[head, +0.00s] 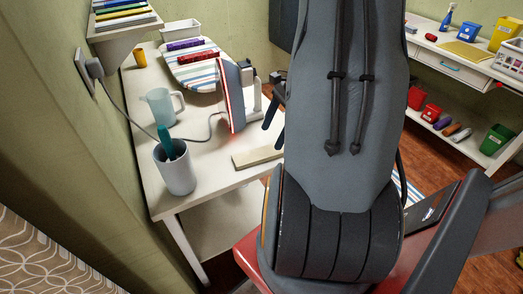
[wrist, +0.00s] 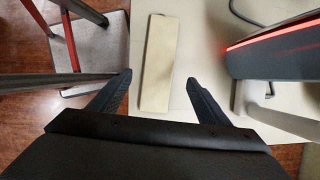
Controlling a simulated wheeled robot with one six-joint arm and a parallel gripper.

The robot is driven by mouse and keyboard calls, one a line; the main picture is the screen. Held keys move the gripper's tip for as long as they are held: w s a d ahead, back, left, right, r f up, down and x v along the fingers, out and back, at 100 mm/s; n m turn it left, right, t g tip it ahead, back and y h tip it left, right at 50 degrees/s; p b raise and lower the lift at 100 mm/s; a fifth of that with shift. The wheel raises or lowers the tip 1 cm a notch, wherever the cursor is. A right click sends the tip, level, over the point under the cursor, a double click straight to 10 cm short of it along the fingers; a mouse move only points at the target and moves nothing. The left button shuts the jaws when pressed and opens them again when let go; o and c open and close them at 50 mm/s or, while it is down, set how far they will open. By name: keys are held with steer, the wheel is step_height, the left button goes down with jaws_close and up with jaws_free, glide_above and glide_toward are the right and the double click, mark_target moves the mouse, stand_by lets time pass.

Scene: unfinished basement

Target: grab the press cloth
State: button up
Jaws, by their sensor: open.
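A flat, narrow beige piece, which looks like the folded press cloth (head: 257,157), lies on the white table (head: 205,150) near its right edge. In the wrist view the cloth (wrist: 157,62) runs lengthwise away from me, with a small dark mark near its far end. My gripper (wrist: 158,78) is open and empty, its fingertips on either side of the cloth's near part. I cannot tell how high they are above the table. In the head view my gripper (head: 277,104) is partly hidden by my arm.
An iron (head: 233,95) stands upright with a glowing red edge; it is close right of the gripper in the wrist view (wrist: 275,58). Its cord crosses the table.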

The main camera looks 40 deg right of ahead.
mark_target(263, 152)
steer(key=shift+a+p+x, duration=0.2)
steer(key=shift+p+x, duration=0.7)
steer(key=shift+x, duration=2.3)
steer(key=shift+r, duration=0.1)
steer(key=shift+c, duration=0.2)
steer(key=c, duration=1.1)
